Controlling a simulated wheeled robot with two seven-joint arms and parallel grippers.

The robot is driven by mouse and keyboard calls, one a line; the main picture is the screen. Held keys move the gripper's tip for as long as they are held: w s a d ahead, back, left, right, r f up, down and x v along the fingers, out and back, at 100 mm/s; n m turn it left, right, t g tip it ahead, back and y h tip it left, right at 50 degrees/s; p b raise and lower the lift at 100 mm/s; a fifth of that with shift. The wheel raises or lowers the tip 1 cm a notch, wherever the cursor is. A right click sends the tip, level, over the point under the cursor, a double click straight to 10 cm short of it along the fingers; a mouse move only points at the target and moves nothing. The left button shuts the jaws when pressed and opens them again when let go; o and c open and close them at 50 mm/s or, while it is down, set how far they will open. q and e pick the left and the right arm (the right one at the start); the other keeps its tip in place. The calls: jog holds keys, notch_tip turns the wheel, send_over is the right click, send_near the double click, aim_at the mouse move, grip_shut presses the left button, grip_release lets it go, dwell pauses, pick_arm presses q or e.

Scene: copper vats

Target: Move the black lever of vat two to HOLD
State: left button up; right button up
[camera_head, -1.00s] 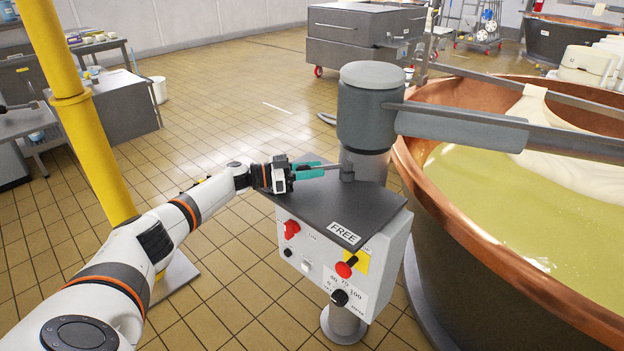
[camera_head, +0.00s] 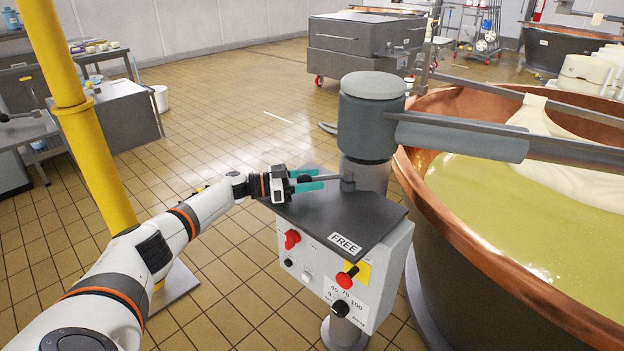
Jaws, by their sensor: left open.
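The black lever (camera_head: 331,179) lies over the dark top plate (camera_head: 335,216) of the control box beside the vat. It points left from a short upright pivot (camera_head: 347,182) below the grey column. A FREE label (camera_head: 345,243) is on the plate's front edge; no HOLD label is readable. My left gripper (camera_head: 317,179) comes in from the left with its teal fingers apart, one on the far side and one on the near side of the lever's outer end. Whether a finger touches the lever cannot be told. The lever's tip is partly hidden by the gripper. My right gripper is out of view.
The copper vat (camera_head: 450,215) with yellow liquid stands at right, a grey arm (camera_head: 460,138) reaching over it from the column (camera_head: 371,125). The box front has a red knob (camera_head: 292,239), a red button (camera_head: 344,281) and a black dial (camera_head: 340,308). A yellow post (camera_head: 85,130) stands left.

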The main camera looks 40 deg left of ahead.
pick_arm(q)
jog(key=p+v, duration=0.1)
jog(key=v, duration=1)
jog(key=shift+s+a, duration=0.1)
jog(key=shift+s, duration=0.1)
